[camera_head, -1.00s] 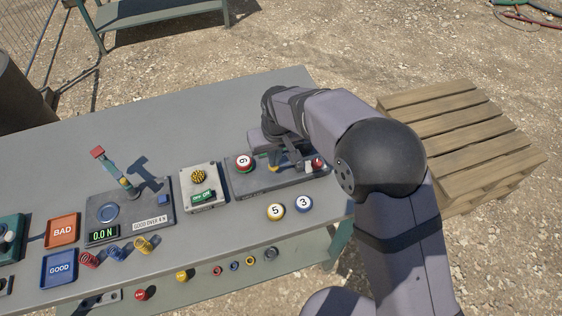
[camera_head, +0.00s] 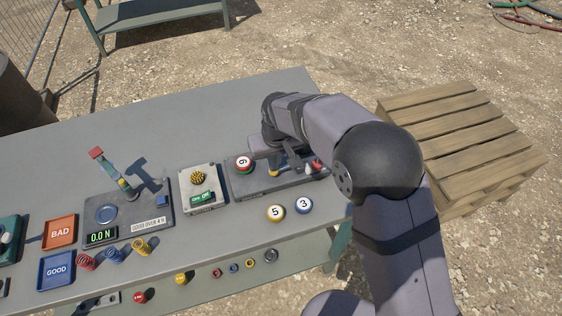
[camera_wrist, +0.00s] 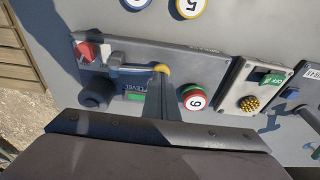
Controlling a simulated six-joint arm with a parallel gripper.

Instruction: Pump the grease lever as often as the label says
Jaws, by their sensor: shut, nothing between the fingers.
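The grease unit (camera_head: 240,189) is a dark grey plate at the right end of the bench, also in the wrist view (camera_wrist: 215,65). It bears a grey lever bar (camera_wrist: 128,67) with a yellow end, a red knob (camera_wrist: 88,51) and a dark round knob (camera_wrist: 96,92). A white disc with a red and green rim (camera_head: 244,163) carries a digit, 6 or 9; I cannot tell which way up it reads. My gripper (camera_wrist: 160,85) is shut and empty, over the plate near the yellow end. I cannot tell whether it touches the lever. In the head view my arm hides part of the unit.
Loose number discs 5 (camera_head: 275,213) and 3 (camera_head: 304,204) lie in front of the unit. A switch box with a yellow button (camera_head: 199,176) stands to its left. Farther left are a force tester (camera_head: 130,209), coloured springs and BAD (camera_head: 60,217) and GOOD trays.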

